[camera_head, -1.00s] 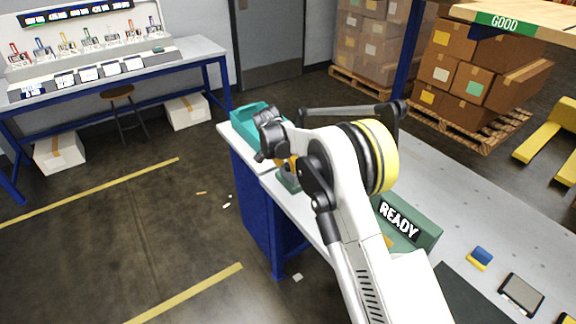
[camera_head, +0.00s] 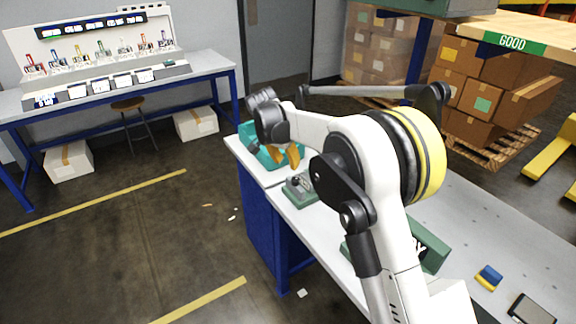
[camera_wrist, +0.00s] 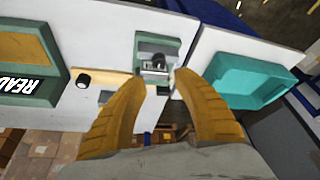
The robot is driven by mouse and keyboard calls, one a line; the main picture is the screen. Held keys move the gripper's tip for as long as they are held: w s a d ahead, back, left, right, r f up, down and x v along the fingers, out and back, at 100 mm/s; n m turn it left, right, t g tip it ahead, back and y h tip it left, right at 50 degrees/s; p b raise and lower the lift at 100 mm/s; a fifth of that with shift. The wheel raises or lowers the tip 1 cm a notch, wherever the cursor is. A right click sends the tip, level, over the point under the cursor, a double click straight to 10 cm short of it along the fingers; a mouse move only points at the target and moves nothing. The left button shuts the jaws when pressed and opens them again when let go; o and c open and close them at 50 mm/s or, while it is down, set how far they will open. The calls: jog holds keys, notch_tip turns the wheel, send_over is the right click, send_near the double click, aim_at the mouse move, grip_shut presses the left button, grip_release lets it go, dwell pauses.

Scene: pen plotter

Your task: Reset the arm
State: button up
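My arm rises over the workbench (camera_head: 462,202) in the head view, with my gripper (camera_head: 290,157) at its far left end, above the teal tray. Its two orange fingers also show in the wrist view (camera_wrist: 164,78); they stand apart with nothing between them, so it is open and empty. Below and beyond the fingertips in the wrist view, a small green fixture (camera_wrist: 159,48) with a dark metal part sits on the bench. In the head view this fixture (camera_head: 300,190) is right of the gripper.
The teal tray (camera_wrist: 250,78) lies at the bench end. A green box marked READY (camera_wrist: 28,55) sits beside a wooden piece with a black knob (camera_wrist: 83,81). A blue and yellow block (camera_head: 488,278) is at the right. A shelf marked GOOD (camera_head: 520,38) overhangs the back right.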

jog(key=s+d+r+n+t+y, duration=0.1)
jog(key=s+d+r+n, duration=0.1)
jog(key=s+d+r, duration=0.6)
jog(key=s+d+r+n+t+y, duration=0.1)
jog(key=s+d+r, duration=0.6)
jog(key=s, duration=0.4)
jog(key=s+d+f+n, duration=0.1)
jog(key=s+d+f, duration=0.2)
jog(key=s, duration=0.7)
jog(key=s+d+f+n+t, duration=0.1)
jog(key=s+d+f+n, duration=0.1)
jog(key=s, duration=0.9)
jog(key=shift+d+f+n+t, duration=0.3)
jog(key=shift+d+f, duration=0.25)
jog(key=shift+d, duration=0.1)
